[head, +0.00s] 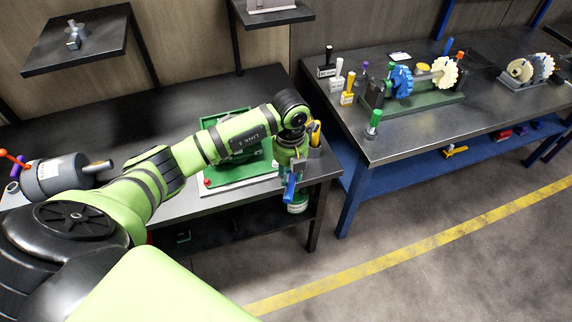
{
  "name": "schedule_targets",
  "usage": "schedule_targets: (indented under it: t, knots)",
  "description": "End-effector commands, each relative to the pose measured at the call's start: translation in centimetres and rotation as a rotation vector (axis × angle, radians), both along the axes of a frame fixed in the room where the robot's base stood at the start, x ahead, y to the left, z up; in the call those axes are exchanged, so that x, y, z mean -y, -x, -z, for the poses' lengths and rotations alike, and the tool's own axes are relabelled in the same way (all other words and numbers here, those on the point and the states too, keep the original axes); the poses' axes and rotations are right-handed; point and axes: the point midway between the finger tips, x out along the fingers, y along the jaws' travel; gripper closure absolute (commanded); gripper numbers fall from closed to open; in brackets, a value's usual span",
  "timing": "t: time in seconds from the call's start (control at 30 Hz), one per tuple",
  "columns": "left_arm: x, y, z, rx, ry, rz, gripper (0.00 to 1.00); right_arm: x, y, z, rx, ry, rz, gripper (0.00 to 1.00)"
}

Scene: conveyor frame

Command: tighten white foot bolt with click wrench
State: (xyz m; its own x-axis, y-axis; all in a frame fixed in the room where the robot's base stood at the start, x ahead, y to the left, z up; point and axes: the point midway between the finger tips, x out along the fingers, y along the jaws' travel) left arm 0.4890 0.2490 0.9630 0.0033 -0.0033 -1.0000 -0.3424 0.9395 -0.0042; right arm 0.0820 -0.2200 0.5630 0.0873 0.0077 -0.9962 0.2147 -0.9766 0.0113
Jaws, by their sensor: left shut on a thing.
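My left gripper (289,172) points down at the front right corner of the near table. It is shut on a slim blue thing (291,188), which looks like a tool handle; I cannot tell whether it is the click wrench. A green frame (236,172) on a pale plate lies left of the gripper, partly hidden by my arm. My right gripper is not in view.
A grey cylindrical motor (56,176) lies on the near table's left. A yellow-handled tool (315,133) stands in a holder beside my gripper. The right table (425,143) carries colored tools and a green-based gear assembly (420,104). The floor in front is clear.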

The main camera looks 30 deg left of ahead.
Motion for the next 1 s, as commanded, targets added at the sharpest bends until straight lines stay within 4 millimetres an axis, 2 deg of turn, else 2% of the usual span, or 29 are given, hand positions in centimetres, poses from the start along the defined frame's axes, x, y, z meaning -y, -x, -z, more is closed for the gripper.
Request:
schedule_targets:
  t: [0.1, 0.3, 0.8, 1.0]
  knots:
    - [-0.7, -0.2, -0.3, 0.0, 0.001, -0.257, 1.0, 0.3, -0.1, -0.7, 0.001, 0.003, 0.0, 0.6]
    - [-1.3, -0.3, -0.2, 0.001, 0.001, -0.483, 1.0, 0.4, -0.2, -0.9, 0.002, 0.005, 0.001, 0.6]
    - [-1.1, -0.1, -0.3, 0.003, 0.001, -0.516, 1.0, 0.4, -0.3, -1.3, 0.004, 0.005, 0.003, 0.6]
    - [-1.1, 0.0, 2.1, 0.002, 0.0, -0.516, 1.0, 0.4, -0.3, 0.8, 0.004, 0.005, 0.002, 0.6]
